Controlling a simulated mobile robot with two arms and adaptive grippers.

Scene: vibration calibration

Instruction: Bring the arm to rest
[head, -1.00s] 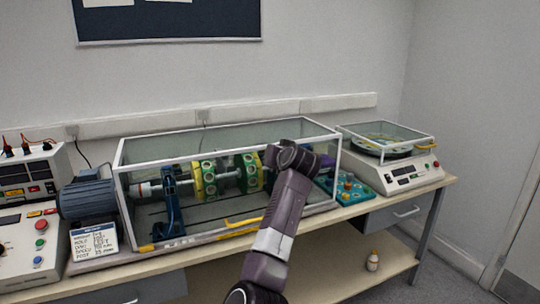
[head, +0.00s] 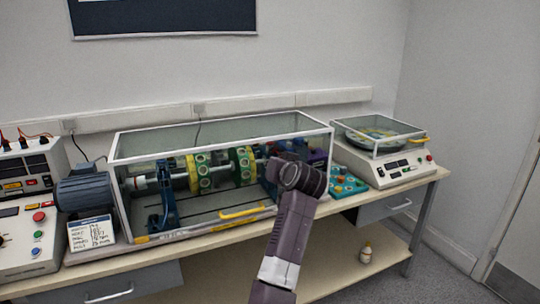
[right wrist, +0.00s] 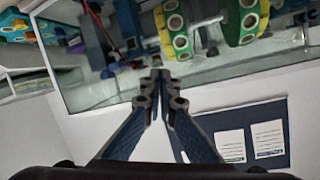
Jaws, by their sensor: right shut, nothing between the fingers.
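My right arm rises from the bottom of the head view, and its dark wrist (head: 298,178) covers the right part of a clear guard case (head: 225,148). My right gripper (right wrist: 159,82) shows in the right wrist view, its two blue-grey fingers shut together with nothing between them. In that upside-down view the fingertips overlap the case's edge; I cannot tell the gap between them. Inside the case is a shaft with yellow and green discs (head: 243,166), which also show in the right wrist view (right wrist: 238,22). My left gripper is not in view.
A blue motor (head: 85,192) and control boxes (head: 28,236) stand left on the bench (head: 215,238). A tray of small parts (head: 345,183) and a balance unit (head: 395,169) stand right. A small bottle (head: 366,253) is on the lower shelf. A dark notice board (head: 165,18) hangs behind.

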